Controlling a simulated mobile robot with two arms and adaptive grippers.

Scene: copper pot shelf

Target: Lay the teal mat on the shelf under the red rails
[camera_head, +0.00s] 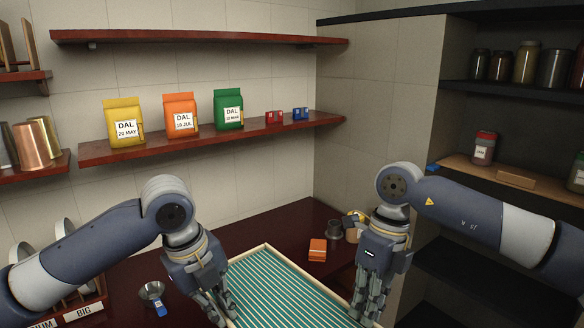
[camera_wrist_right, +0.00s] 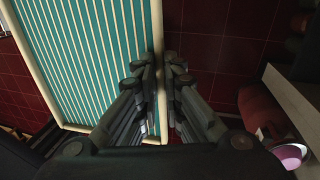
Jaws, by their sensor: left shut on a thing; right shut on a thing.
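The teal mat (camera_head: 285,290) is a flat rectangle with cream stripes and a cream border, low in the middle of the head view. My left gripper (camera_head: 224,312) is shut on its left edge. My right gripper (camera_head: 366,312) is shut on its right edge. In the right wrist view the mat (camera_wrist_right: 92,55) lies to the left, and its cream border runs between the fingers of my right gripper (camera_wrist_right: 160,78). The mat's near end is cut off in the head view. The long dark red shelf boards (camera_head: 200,37) are on the wall; I cannot make out separate red rails.
A yellow bag (camera_head: 123,108), an orange bag (camera_head: 180,103) and a green bag (camera_head: 228,98) stand on the lower wall shelf (camera_head: 100,153).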

